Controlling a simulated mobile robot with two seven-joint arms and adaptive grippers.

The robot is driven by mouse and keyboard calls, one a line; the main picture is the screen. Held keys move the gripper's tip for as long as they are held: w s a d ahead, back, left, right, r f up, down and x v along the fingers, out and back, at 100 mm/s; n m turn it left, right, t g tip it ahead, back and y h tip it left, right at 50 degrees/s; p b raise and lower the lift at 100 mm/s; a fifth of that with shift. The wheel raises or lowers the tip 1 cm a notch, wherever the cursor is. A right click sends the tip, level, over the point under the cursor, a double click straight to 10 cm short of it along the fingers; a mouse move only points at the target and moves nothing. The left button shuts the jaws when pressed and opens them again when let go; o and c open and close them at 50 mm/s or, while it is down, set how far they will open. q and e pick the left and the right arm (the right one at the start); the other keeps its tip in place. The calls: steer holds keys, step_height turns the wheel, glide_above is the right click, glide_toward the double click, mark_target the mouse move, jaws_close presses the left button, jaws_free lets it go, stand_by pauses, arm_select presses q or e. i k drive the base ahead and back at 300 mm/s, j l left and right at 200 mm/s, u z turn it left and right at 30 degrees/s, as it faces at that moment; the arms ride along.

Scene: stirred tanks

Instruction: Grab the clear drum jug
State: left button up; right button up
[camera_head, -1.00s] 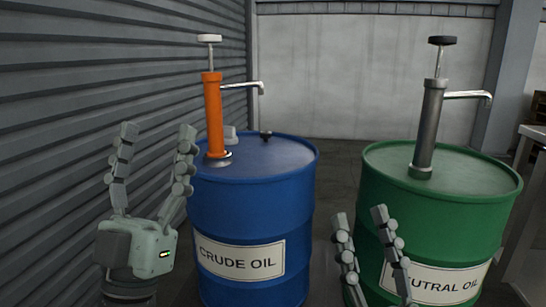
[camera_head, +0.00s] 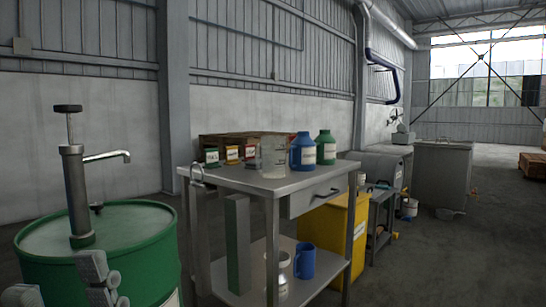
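A clear jug (camera_head: 274,158) stands upright on the metal table (camera_head: 225,180), near its back edge, beside a blue jug (camera_head: 303,152).
A green jug (camera_head: 326,147) and several small labelled boxes (camera_head: 232,154) share the tabletop. The lower shelf holds a blue mug (camera_head: 305,260) and a pale container (camera_head: 283,272). A yellow bin (camera_head: 322,235) stands behind the table. Open floor lies at the right.

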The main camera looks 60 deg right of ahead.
mark_target(274, 148)
steer(key=l+z, duration=0.15)
steer(key=z, duration=0.3)
steer(key=l+z, duration=0.2)
steer(key=z, duration=0.25)
steer(key=l+z, duration=0.15)
steer(key=z, duration=0.25)
steer(key=j+z, duration=0.1)
steer(key=z, duration=0.15)
steer(key=j+z, duration=0.25)
steer(key=i+l+z, duration=0.2)
steer(key=i, duration=0.3)
steer(key=i+l+z, duration=0.2)
steer(key=i, duration=0.3)
steer(key=i+z, duration=0.2)
steer(key=i, duration=0.3)
